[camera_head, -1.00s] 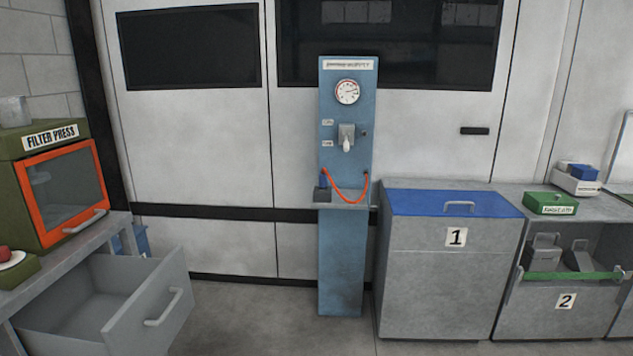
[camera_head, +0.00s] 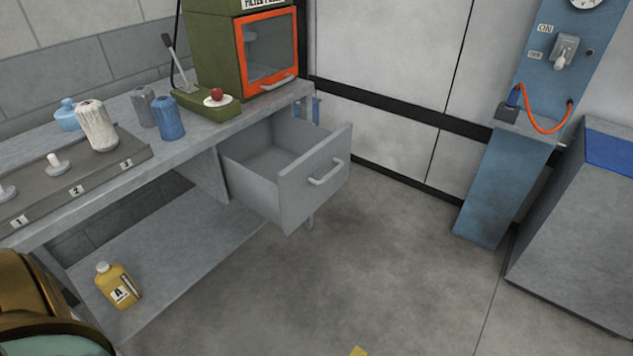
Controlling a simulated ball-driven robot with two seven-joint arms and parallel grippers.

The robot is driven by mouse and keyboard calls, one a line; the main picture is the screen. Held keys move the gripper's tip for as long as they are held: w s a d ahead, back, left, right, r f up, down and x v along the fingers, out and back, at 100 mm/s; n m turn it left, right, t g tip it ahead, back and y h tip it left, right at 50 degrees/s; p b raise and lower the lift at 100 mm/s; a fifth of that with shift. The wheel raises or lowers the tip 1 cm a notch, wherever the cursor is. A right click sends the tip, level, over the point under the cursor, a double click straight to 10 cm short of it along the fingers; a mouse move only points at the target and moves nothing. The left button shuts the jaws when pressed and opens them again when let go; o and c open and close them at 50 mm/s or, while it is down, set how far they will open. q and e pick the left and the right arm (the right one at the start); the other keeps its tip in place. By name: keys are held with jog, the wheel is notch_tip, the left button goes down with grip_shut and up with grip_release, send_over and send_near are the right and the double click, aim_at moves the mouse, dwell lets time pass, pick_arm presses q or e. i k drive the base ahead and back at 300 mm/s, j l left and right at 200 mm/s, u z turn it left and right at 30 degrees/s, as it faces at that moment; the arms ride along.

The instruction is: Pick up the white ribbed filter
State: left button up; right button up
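The white ribbed filter (camera_head: 96,126) stands on the grey numbered board (camera_head: 140,152) on the workbench at the left, near the label 3. It leans a little in the picture, and its lower end meets the board; I cannot tell whether it sits on a peg. Two bare pale pegs show on the board, one near label 2 (camera_head: 57,163) and one at the left edge. Neither of my grippers is in view.
The green filter press (camera_head: 215,50) is to the right. An open drawer (camera_head: 315,180) juts out below. A yellow bottle (camera_head: 118,287) stands on the lower shelf.

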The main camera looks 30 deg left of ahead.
aim_at(106, 136)
jog(key=u, duration=2.1)
